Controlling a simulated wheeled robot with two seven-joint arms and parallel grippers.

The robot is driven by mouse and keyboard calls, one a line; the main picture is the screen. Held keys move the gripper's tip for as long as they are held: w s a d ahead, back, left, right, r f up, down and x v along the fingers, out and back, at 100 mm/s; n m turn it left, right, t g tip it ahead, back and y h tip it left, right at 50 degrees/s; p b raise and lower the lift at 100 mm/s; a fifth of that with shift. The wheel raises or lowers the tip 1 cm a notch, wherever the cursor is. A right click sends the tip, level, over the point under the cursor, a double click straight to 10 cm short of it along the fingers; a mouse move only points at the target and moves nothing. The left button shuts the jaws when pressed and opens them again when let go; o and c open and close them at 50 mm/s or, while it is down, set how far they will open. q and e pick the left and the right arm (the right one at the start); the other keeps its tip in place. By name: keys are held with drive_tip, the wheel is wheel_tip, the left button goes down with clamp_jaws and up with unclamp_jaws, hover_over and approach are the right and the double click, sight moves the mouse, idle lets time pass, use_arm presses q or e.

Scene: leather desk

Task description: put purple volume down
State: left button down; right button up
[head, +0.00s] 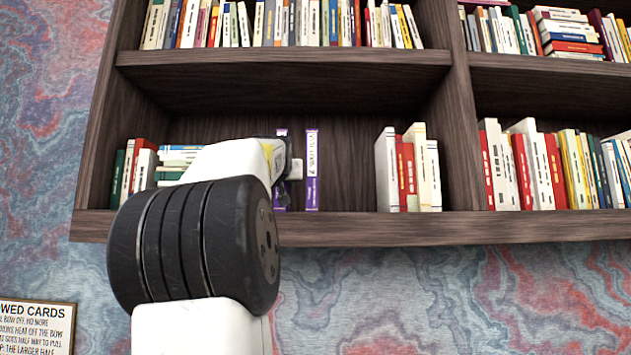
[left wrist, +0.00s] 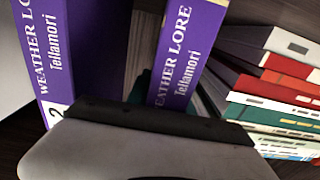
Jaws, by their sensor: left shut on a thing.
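Two slim purple volumes stand upright side by side on the lower shelf, with a narrow gap between them. My left gripper (head: 290,168) is shut on the left purple volume (head: 281,198) in the head view, and partly hides it. Its foot is close to the shelf board; I cannot tell whether it touches. The other purple volume (head: 312,170) stands just to the right. In the left wrist view, the held volume (left wrist: 185,50) shows its "Weather Lore, Tellamori" spine, and the other volume (left wrist: 50,50), with the same title, is at the left. My right gripper is out of view.
The shelf board (head: 370,228) has free room between the purple volumes and the white and red books (head: 405,172) on the right. Upright and stacked books (head: 140,168) fill the left end. A divider (head: 455,120) closes the bay's right side.

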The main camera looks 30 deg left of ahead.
use_arm(q)
drive_tip(key=c, duration=1.1)
unclamp_jaws()
drive_tip(key=shift+f, duration=0.1)
drive_tip(key=shift+s+d, duration=0.1)
drive_tip(key=shift+s, duration=0.05)
drive_tip(key=v, duration=1.1)
drive_tip(key=shift+s+d, duration=0.1)
drive_tip(key=shift+s, duration=0.2)
